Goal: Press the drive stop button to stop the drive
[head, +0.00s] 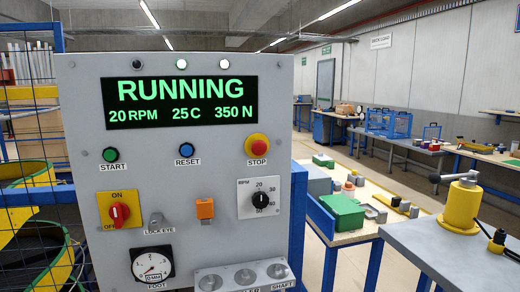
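The drive stop button (257,145) is a red mushroom button in a yellow ring, labelled STOP, at the right of the grey control panel (80,105). Nothing touches or covers it. The display (180,101) above it reads RUNNING, 20 RPM, 25 C, 350 N in green. The blue RESET button (186,150) and the green START button (110,155) are in the same row to its left. Neither of my grippers is in the head view.
Below are a red ON/OFF switch (120,213), an orange latch (205,209), an RPM knob (261,200) and a gauge (152,267). Right of the panel, a bench holds a green box (342,212). A yellow fixture (461,207) stands on a grey table (420,238).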

